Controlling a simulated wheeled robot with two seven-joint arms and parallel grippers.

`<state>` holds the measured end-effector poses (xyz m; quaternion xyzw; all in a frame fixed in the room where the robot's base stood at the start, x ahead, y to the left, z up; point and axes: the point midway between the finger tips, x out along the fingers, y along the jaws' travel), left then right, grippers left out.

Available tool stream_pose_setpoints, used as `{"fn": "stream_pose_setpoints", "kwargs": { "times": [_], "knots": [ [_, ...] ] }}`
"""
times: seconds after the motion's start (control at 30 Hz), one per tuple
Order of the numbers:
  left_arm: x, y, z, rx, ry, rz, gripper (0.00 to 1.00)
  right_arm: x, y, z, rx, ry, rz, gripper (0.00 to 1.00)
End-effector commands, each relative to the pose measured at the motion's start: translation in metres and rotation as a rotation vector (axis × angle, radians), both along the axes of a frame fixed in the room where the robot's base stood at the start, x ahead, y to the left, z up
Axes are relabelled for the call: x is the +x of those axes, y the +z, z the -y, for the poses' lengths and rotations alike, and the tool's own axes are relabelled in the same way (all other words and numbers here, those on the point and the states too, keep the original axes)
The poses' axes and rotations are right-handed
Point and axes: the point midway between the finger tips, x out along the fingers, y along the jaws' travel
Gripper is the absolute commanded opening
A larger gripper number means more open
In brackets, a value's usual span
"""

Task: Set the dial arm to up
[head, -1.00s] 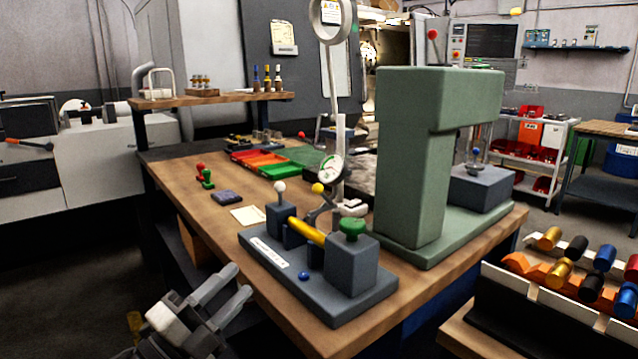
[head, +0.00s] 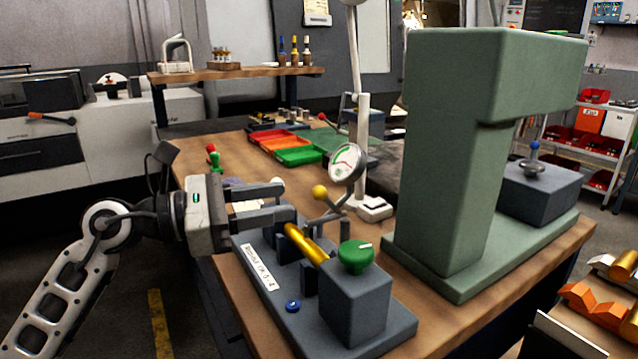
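A round white dial (head: 347,163) stands above the grey bench fixture (head: 388,318), in front of a pale upright post. A dark forked arm (head: 330,208) with a yellow ball (head: 320,192) rises from behind the fixture's gold cylinder (head: 305,244), just left of and below the dial. My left gripper (head: 287,201) reaches in from the left over the fixture's left end. Its two fingers are apart with a gap and nothing visible between them. Its tips are left of the yellow ball, apart from it in the picture. A white ball (head: 277,182) shows partly behind the upper finger. My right gripper is not in view.
A green knob (head: 356,256) tops the fixture's right block. A blue button (head: 293,306) is on its base. A tall green press (head: 450,160) stands close on the right. Red and green trays (head: 297,157) lie behind. Wooden bench top is bare along the fixture's left.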

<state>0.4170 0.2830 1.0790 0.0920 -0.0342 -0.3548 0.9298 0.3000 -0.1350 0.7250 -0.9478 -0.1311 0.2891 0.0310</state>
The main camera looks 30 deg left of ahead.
Motion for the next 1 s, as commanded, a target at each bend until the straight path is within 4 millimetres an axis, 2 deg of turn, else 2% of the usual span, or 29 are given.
{"fn": "stream_pose_setpoints", "kwargs": {
  "times": [0.2,0.4,0.8,0.93,1.0],
  "knots": [
    [0.031,0.004,0.027,-0.006,-0.001,0.001,0.39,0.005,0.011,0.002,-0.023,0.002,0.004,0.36],
    [0.05,0.002,0.043,-0.006,0.001,0.001,0.39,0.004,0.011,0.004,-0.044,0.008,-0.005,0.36],
    [0.055,0.0,0.048,-0.004,0.002,0.0,0.39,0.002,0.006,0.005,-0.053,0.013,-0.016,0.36],
    [0.055,0.0,0.048,-0.003,0.001,-0.001,0.02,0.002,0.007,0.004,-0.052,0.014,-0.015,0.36],
    [0.055,0.0,0.048,-0.004,0.001,-0.002,0.0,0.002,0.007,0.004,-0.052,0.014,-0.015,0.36]
  ]
}}
